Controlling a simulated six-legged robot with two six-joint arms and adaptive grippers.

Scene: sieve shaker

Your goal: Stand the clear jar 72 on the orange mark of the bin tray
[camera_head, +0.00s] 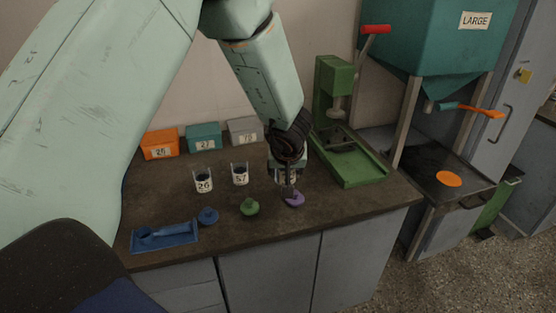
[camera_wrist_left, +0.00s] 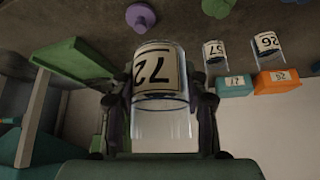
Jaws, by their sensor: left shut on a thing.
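The clear jar 72 (camera_wrist_left: 160,72) fills the middle of the left wrist view, its white label upside down there. My left gripper (camera_wrist_left: 160,98) is shut on it, with one finger on each side. In the head view my left gripper (camera_head: 288,160) is over the right part of the bench and mostly hides the jar. I cannot tell whether the jar touches the bench. The orange mark (camera_head: 449,179) is a bare disc on the dark bin tray (camera_head: 425,163) at the right, well apart from the gripper. My right gripper is not in view.
Jars 26 (camera_head: 203,182) and 57 (camera_head: 240,175) stand left of the gripper. Green (camera_head: 250,207) and purple (camera_head: 294,199) knobbed pieces lie in front. A green press (camera_head: 345,150) stands between gripper and tray. The teal hopper (camera_head: 430,45), its posts and orange handle (camera_head: 482,110) overhang the tray.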

